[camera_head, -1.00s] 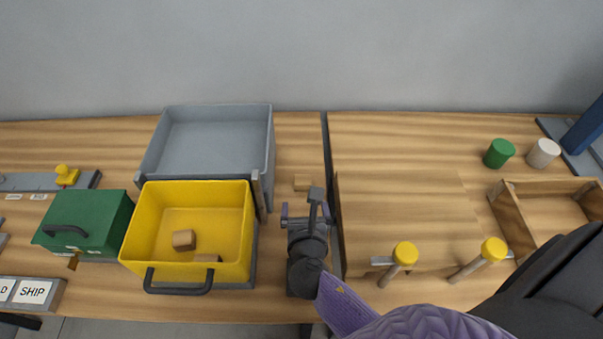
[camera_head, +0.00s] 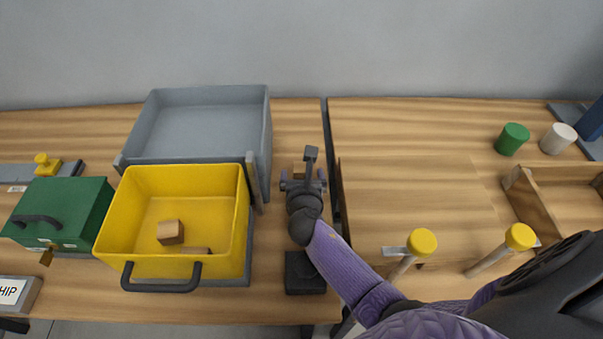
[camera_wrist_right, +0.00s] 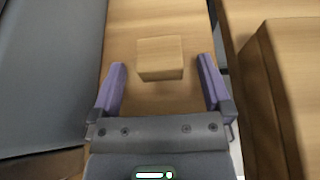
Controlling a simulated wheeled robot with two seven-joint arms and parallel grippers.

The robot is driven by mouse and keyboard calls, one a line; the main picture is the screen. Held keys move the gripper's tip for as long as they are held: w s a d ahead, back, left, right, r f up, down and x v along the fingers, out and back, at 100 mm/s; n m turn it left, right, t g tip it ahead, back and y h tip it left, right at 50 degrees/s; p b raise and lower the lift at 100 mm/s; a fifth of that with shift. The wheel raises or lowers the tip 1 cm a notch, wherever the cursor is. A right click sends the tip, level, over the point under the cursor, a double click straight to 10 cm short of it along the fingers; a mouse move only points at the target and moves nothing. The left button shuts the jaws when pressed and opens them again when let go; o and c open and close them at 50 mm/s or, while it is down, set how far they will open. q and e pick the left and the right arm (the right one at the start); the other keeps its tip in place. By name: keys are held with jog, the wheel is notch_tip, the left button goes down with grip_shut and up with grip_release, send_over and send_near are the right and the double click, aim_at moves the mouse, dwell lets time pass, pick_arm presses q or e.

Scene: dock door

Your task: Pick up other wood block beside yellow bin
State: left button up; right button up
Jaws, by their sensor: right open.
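The wood block (camera_wrist_right: 160,55) lies on the table to the right of the yellow bin (camera_head: 105,228) and the grey bin. My right gripper (camera_head: 303,178) is open, its purple fingers pointing at the block. In the right wrist view the block sits just ahead of and between the open fingertips (camera_wrist_right: 160,72), not clasped. In the head view the gripper mostly hides the block. My left gripper is not in view.
The grey bin (camera_head: 205,95) stands behind the yellow one, its wall close on the gripper's left. A raised wooden board edge (camera_wrist_right: 285,90) is close on the right. A green box (camera_head: 75,205), yellow-capped posts (camera_head: 421,243) and an open wooden tray (camera_head: 530,205) stand further off.

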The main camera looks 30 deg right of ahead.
jog(key=shift+r, duration=0.1)
jog(key=shift+c, duration=0.4)
jog(key=c, duration=1.2)
